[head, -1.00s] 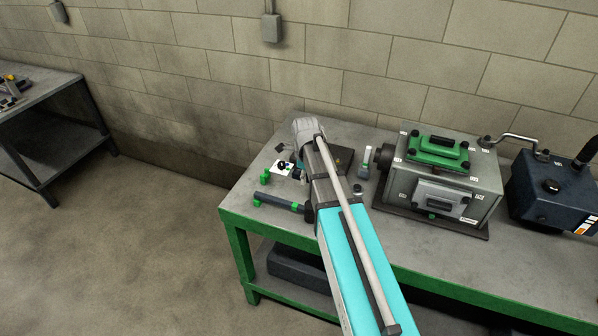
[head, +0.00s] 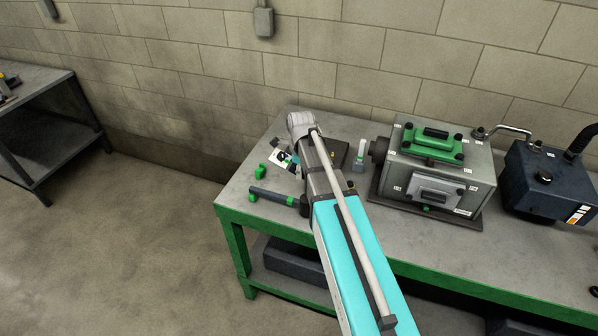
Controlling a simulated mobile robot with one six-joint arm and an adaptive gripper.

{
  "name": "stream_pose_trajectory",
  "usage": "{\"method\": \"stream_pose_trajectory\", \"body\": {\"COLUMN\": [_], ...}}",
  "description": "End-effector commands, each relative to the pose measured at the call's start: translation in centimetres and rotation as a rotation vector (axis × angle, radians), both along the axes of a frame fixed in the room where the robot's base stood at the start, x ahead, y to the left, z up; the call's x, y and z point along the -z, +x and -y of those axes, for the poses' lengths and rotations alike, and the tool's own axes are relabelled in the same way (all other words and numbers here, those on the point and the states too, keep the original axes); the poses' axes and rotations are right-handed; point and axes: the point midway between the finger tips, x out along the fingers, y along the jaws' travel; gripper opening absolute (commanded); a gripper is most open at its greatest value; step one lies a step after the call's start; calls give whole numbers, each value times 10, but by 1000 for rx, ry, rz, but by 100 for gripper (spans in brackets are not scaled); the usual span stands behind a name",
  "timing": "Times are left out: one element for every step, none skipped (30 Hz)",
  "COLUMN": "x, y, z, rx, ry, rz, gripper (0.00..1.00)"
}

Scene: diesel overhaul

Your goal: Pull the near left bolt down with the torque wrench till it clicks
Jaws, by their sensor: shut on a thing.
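My arm reaches over the bench, its wrist above the left part of the top. My gripper (head: 291,163) shows only as a small dark and teal part left of the wrist; the arm covers the rest. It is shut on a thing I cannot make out. A small white piece with black marks (head: 278,158) is beside it. A dark bar with green parts (head: 272,196), possibly the torque wrench, lies near the bench's front left; its right end meets the arm's outline. A grey engine block (head: 402,178) has a green cover (head: 432,145) with dark bolt-like knobs, one at its near left corner (head: 408,153).
A small green block (head: 261,172) lies at the bench's left. A small grey and green item (head: 359,161) stands between my arm and the engine block. A dark blue box (head: 545,190) stands at the right. The wall is close behind the green-edged bench (head: 248,213).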

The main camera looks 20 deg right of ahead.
Motion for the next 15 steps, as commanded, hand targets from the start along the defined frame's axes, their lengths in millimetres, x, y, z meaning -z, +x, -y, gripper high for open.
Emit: {"method": "stream_pose_trajectory", "body": {"x": [0, 0, 0, 0, 1, 3, 5, 7, 10, 12, 14, 16, 18, 19, 19], "y": [0, 0, 0, 0, 0, 0, 0, 0, 0, 0, 0, 0, 0, 0, 0], "z": [0, 0, 0, 0, 0, 0, 0, 0, 0, 0, 0, 0, 0, 0, 0], "rx": [0, 0, 0, 0, 0, 0, 0, 0, 0, 0, 0, 0, 0, 0, 0], "ry": [-1, -1, -1, -1, -1, -1, -1, -1, -1, -1, -1, -1, -1, -1, -1], "rz": [-1, -1, -1, -1, -1, -1, -1, -1, -1, -1, -1, -1, -1, -1, -1], "gripper": [0, 0, 0, 0, 0, 0, 0, 0, 0, 0, 0, 0, 0, 0, 0]}}
